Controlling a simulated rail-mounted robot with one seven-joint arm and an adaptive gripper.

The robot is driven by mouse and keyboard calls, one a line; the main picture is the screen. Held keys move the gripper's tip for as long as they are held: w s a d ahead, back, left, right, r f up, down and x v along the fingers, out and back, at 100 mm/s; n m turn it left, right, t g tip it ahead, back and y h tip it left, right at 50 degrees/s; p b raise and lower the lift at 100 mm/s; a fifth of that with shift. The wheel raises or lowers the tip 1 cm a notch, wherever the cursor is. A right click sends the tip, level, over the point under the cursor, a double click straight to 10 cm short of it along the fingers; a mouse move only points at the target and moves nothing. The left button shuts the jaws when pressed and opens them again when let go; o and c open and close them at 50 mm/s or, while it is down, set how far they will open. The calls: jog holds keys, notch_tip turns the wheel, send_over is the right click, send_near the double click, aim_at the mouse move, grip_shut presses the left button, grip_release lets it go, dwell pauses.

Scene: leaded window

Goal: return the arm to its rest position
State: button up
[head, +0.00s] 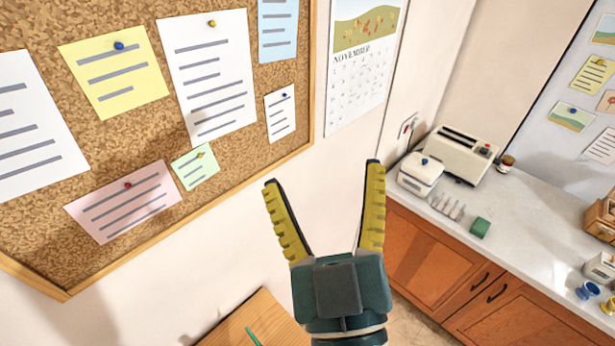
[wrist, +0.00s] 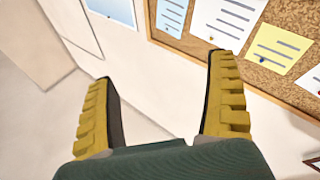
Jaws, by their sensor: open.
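My gripper (head: 322,195) is dark green with two yellow ridged fingers. It is open, and nothing is between the fingers. In the head view it points upward in front of the white wall, to the right of the cork board's lower right corner and above the floor gap between the wooden table and the counter. In the wrist view the open fingers (wrist: 160,90) show against the pale wall, with part of the cork board (wrist: 298,88) at the upper right. My gripper appears apart from the board and the furniture.
A cork board (head: 225,165) with pinned papers fills the upper left. A calendar (head: 360,75) hangs beside it. A wooden table (head: 275,312) is at the bottom. At right, a white counter (head: 520,225) holds a toaster-like machine (head: 460,153), a white box (head: 420,175) and a green block (head: 480,228).

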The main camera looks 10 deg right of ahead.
jog(key=s+r+m, duration=0.1)
jog(key=s+a+r+m+y, duration=0.1)
jog(key=r, duration=0.1)
jog(key=shift+s, duration=0.1)
